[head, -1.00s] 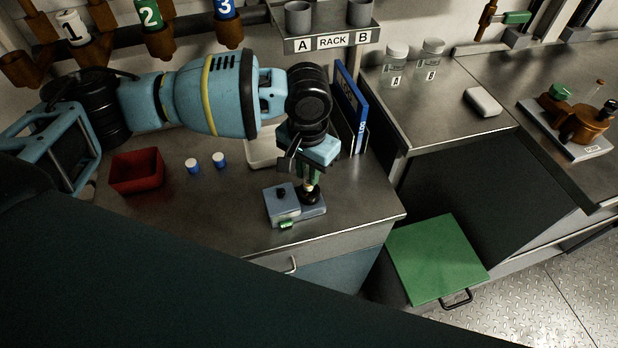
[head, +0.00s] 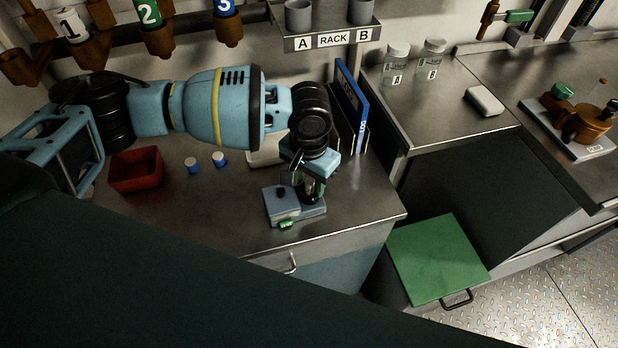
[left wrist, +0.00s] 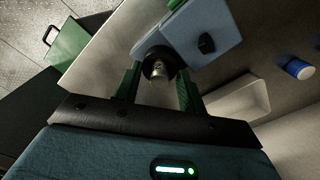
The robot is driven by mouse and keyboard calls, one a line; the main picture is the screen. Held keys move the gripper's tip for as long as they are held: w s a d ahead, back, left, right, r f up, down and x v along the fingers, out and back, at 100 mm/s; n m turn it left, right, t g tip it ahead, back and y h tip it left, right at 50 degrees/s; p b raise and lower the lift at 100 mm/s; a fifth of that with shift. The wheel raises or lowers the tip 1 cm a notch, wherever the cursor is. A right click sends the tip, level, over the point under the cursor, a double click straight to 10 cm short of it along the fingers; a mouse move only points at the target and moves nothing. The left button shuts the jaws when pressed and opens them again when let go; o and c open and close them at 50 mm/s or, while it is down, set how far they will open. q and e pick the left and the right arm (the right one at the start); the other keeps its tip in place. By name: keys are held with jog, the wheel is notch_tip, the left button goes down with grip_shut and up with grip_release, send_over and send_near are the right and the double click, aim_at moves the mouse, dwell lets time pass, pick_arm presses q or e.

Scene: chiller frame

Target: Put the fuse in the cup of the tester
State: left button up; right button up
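The tester is a blue-grey box (head: 281,203) with a black knob on top and a small green-lit part (head: 286,224) at its front, near the counter's front edge. My left gripper (head: 312,188) points down over the tester's right part. The left wrist view shows its two green-padded fingers (left wrist: 158,88) apart, on either side of the tester's black round cup (left wrist: 158,57). A small metal-ended cylinder, apparently the fuse (left wrist: 158,74), stands between the fingers at the cup, with gaps to both pads. Its lower end is hidden. My right gripper is out of view.
A red bin (head: 136,170) and two blue-and-white cylinders (head: 219,159) stand left on the counter. A pale tray (head: 262,153) lies behind my gripper, and a blue binder (head: 351,105) stands behind right. A green panel (head: 437,258) is low at right.

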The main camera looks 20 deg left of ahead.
aim_at(309, 181)
pick_arm(q)
notch_tip(309, 181, up, 12)
jog(key=p, duration=0.1)
jog(key=shift+r, duration=0.15)
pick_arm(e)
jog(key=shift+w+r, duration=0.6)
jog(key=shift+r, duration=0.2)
